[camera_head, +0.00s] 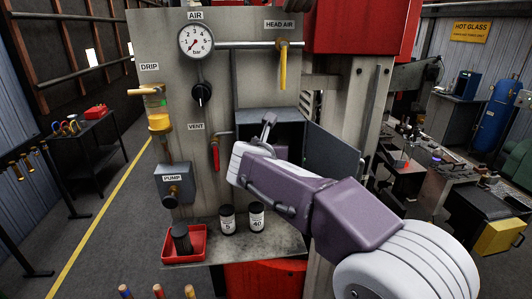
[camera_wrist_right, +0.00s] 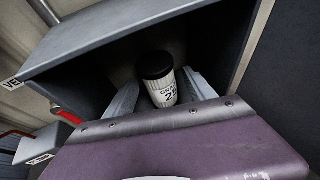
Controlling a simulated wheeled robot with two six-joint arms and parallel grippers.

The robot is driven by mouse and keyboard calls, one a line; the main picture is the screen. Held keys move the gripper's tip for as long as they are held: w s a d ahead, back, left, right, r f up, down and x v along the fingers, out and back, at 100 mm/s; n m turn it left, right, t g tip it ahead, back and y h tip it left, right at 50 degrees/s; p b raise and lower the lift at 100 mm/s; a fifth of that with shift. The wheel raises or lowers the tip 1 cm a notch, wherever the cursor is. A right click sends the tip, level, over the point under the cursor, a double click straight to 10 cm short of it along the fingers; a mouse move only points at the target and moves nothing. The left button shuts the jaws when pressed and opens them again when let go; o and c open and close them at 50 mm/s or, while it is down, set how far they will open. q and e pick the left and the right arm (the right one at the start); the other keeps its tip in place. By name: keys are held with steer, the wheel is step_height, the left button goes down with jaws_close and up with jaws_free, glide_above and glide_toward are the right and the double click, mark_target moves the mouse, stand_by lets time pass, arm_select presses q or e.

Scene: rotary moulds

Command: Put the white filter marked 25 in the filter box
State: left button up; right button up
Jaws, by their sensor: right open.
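The filter marked 25 (camera_wrist_right: 162,94), white with a black cap, is inside the dark grey filter box (camera_wrist_right: 110,52), roughly upright in the right wrist view. The filter box also shows in the head view (camera_head: 285,127), with its door (camera_head: 333,152) open to the right. My right gripper (camera_wrist_right: 160,84) reaches into the box, its fingers spread on either side of the filter. No grip on it is visible. In the head view my right arm hides the filter and the fingers. My left gripper is not in view.
Below, a shelf (camera_head: 275,244) holds two black-capped filters marked 5 (camera_head: 227,219) and 40 (camera_head: 257,217). A red tray (camera_head: 198,238) with a dark ribbed filter (camera_head: 182,239) is at its left. A red vent lever (camera_head: 216,157) hangs left of the box.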

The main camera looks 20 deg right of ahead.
steer(key=b+v, duration=0.2)
steer(key=v, duration=1)
steer(key=shift+s+d, duration=0.1)
steer(key=shift+d, duration=0.05)
